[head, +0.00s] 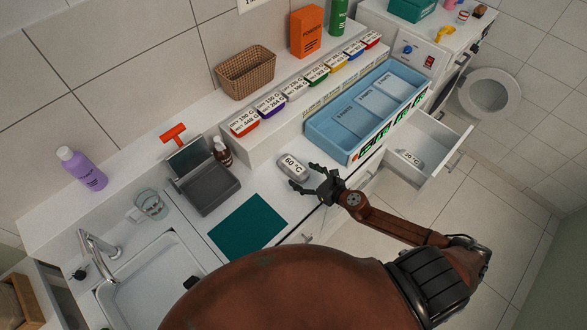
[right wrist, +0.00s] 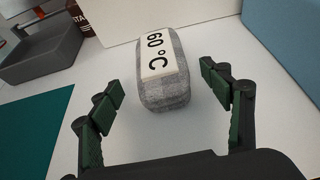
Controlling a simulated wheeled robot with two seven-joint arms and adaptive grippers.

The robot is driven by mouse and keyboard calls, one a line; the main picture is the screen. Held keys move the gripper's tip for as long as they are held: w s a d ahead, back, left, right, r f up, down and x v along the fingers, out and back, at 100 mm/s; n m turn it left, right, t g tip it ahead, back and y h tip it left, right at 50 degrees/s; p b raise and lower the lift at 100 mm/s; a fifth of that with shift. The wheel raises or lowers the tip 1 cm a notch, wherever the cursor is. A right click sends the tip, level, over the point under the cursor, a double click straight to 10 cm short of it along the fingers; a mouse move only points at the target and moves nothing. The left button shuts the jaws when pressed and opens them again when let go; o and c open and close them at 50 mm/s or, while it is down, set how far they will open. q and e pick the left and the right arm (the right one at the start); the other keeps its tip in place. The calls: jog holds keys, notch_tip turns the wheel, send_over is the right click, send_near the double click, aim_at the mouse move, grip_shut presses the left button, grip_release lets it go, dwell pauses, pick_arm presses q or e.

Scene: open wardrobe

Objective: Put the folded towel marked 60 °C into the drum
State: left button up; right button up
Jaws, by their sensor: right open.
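The folded grey towel with a white 60 °C label (head: 292,167) lies on the white counter; it also shows in the right wrist view (right wrist: 164,80). My right gripper (head: 308,180) is open and empty just in front of the towel. In the right wrist view its two dark fingers (right wrist: 165,100) stand apart, one on each side of the towel's near end, not touching it. A white machine with a blue knob and a red panel (head: 420,56) stands at the upper right; its drum is not clearly visible. My left gripper is not in view.
A blue divided tray (head: 334,143) stands right of the towel, below a raised shelf with several labelled boxes. A teal mat (head: 248,228) and a grey scale-like bin (head: 207,188) lie to the left. An open drawer (head: 436,142) holding a 30 °C item juts out at right.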

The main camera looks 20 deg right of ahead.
aim_at(294, 168)
jog(key=x, duration=0.6)
jog(key=shift+w+r+p, duration=0.25)
jog(key=shift+r+p, duration=0.05)
jog(key=shift+r, duration=0.1)
jog(key=c, duration=1.4)
jog(key=shift+r, duration=0.1)
